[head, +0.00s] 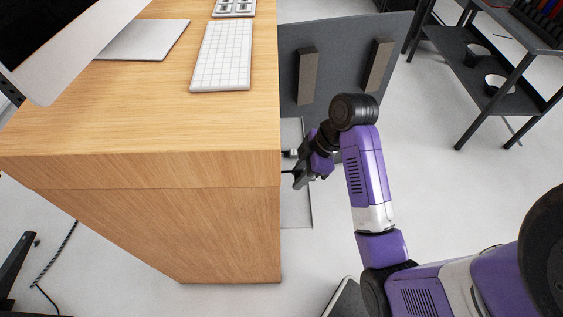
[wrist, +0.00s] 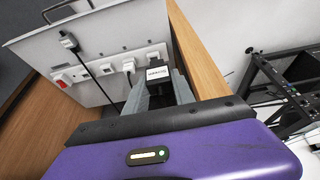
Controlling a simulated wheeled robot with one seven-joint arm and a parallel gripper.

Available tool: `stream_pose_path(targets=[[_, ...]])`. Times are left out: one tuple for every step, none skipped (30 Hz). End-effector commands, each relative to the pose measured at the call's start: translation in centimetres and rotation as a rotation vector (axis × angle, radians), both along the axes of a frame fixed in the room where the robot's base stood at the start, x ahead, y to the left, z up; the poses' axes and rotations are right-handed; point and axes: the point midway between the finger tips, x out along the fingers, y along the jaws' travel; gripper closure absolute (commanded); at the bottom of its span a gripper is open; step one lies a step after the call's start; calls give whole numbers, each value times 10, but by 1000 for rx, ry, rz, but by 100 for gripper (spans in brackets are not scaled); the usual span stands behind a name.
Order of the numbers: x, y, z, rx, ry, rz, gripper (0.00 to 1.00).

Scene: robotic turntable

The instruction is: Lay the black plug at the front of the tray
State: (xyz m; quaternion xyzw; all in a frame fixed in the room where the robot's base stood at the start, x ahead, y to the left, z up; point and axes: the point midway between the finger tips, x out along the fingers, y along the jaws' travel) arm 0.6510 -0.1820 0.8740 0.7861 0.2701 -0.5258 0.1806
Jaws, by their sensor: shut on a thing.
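The black plug (wrist: 157,75), a dark block with a white label, sits between the fingers of my gripper (wrist: 160,90) in the wrist view. My gripper is shut on it. Whether the plug touches the socket behind it cannot be told. A pale panel with sockets (wrist: 85,88) lies beyond; it may be the tray, but I cannot be sure. In the head view my gripper (head: 297,172) is beside the desk's right side, below its top, and the plug is too small to make out clearly.
The wooden desk (head: 230,215) stands left of my arm. White plugs (wrist: 128,66) and a corded plug (wrist: 69,43) are on the panel. A grey divider (head: 340,70) and a dark shelf (head: 460,60) stand behind. Floor right of the arm is partly clear.

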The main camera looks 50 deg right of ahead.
Motion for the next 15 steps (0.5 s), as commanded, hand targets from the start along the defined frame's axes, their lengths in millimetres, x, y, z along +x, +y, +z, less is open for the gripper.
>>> stream_pose_path(targets=[[-1,0,-4,2,1,0,100],[-1,0,-7,3,2,-1,100],[-1,1,-14,4,4,0,100],[-1,1,-19,4,4,0,100],[-1,1,-26,4,4,-1,100],[-2,1,-35,4,6,-1,100],[-1,1,-41,4,6,-1,100],[-1,1,-49,4,6,0,100],[-2,2,-59,4,6,-1,100],[-2,2,-66,5,6,0,100],[-1,1,-73,4,5,0,100],[-1,1,-82,4,4,-1,100],[-2,1,-90,5,5,-1,100],[-1,1,-97,5,4,-1,100],[-1,1,-107,5,4,-1,100]])
